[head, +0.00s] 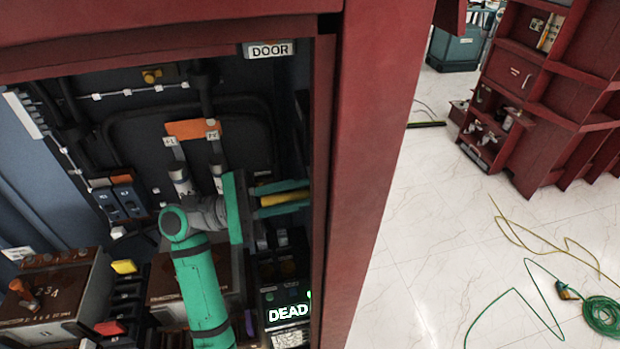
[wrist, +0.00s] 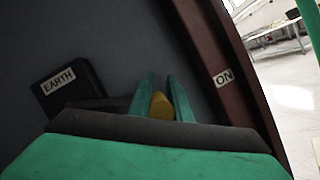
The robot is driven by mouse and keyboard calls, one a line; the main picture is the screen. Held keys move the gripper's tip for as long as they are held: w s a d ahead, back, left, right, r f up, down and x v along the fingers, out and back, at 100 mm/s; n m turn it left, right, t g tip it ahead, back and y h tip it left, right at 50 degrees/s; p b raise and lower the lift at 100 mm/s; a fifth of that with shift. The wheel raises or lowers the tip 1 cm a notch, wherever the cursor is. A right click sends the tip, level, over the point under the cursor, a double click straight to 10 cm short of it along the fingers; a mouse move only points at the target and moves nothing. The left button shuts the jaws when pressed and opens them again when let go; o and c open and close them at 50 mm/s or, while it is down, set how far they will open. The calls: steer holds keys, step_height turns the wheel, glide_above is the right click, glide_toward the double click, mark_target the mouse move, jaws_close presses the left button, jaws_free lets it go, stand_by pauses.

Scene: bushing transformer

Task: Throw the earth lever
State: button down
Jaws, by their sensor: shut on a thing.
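My gripper (head: 296,198) is inside the open red cabinet, near its right door post. Its two green fingers lie on either side of a yellow handle (head: 280,200) and are shut on it. In the wrist view the same yellow handle (wrist: 160,105) shows between the fingers (wrist: 160,88), its rounded end visible. A dark block with an EARTH label (wrist: 58,80) is to the left of the fingers. An ON label (wrist: 223,77) is on the red frame to the right. The lever's base is hidden behind my gripper.
A lit DEAD panel (head: 288,312) sits below my gripper. Cables and insulators with an orange plate (head: 192,129) are behind my arm. The red post (head: 375,170) bounds the right side. Outside, a green cable coil (head: 602,316) lies on the pale floor.

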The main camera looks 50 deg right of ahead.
steer(key=shift+w+d+f, duration=0.1)
steer(key=shift+d+f, duration=0.05)
steer(key=shift+f, duration=1.15)
steer(key=c, duration=1.6)
jaws_free()
steer(key=shift+c, duration=0.2)
steer(key=shift+w, duration=0.15)
steer(key=shift+w, duration=0.2)
steer(key=v, duration=1)
steer(key=shift+a, duration=0.3)
steer(key=shift+w+d, duration=0.1)
steer(key=shift+w, duration=0.1)
